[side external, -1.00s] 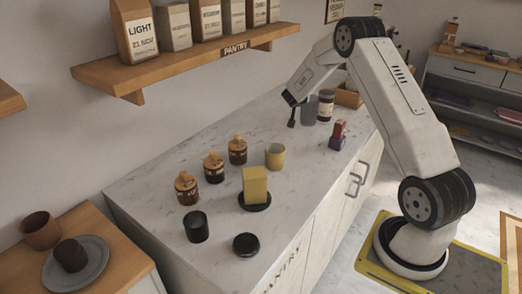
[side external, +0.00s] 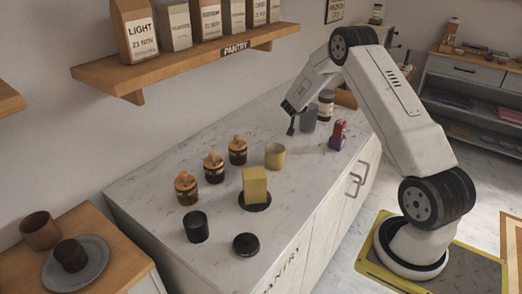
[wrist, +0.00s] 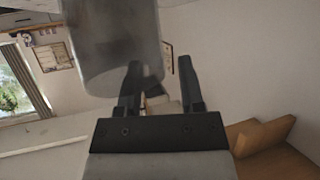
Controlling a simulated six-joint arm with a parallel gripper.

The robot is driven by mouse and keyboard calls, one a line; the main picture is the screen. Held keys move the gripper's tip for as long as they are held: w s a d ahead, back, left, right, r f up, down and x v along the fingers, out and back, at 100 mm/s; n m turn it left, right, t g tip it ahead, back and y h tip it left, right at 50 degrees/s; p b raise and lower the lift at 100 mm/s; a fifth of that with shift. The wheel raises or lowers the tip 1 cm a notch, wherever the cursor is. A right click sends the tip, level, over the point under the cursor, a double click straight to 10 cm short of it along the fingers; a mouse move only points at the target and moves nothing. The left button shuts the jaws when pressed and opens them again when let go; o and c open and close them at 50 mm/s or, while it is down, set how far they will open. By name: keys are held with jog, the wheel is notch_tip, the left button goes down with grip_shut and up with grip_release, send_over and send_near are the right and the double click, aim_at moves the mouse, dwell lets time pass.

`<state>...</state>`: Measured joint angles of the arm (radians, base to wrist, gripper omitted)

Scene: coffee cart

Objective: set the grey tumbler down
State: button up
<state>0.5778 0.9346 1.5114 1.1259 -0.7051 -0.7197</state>
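The grey tumbler (side external: 309,121) is upright at the far end of the counter, just right of my gripper (side external: 291,125). Whether its base touches the counter is unclear. In the wrist view the tumbler (wrist: 112,50) is large and blurred at upper left, its top cut off by the frame. My gripper's fingers (wrist: 160,75) are apart there. The left finger overlaps the tumbler's lower right part, and the right finger stands clear of its edge. I cannot tell whether the fingers press on it.
A dark jar (side external: 326,104) stands behind the tumbler, and a red and purple item (side external: 338,137) at its right. Nearer are a yellow cup (side external: 275,155), a yellow block (side external: 255,185) and several cork-topped jars (side external: 214,168). Bare counter (side external: 295,185) lies between the tumbler and yellow block.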

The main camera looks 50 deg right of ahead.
jog(key=shift+r, duration=0.2)
jog(key=v, duration=1.2)
dwell(0.7)
jog(key=a+n+t+y, duration=0.5)
jog(key=a+n+y, duration=0.35)
jog(key=a, duration=1.35)
jog(key=s+a+n+g+y, duration=0.1)
jog(key=s+a, duration=0.1)
jog(key=s+a+f+n+g+y, duration=0.1)
jog(key=s+a, duration=0.2)
jog(key=s+a+n+g+y, duration=0.1)
jog(key=s+a+y, duration=0.1)
jog(key=s+a, duration=0.1)
jog(key=shift+a+f+n, duration=0.25)
jog(key=shift+f, duration=0.05)
jog(key=s+a+f+n+g, duration=0.1)
jog(key=s+a+n+g, duration=0.1)
jog(key=s, duration=0.6)
jog(key=shift+s+a+g, duration=0.25)
jog(key=shift+g, duration=0.35)
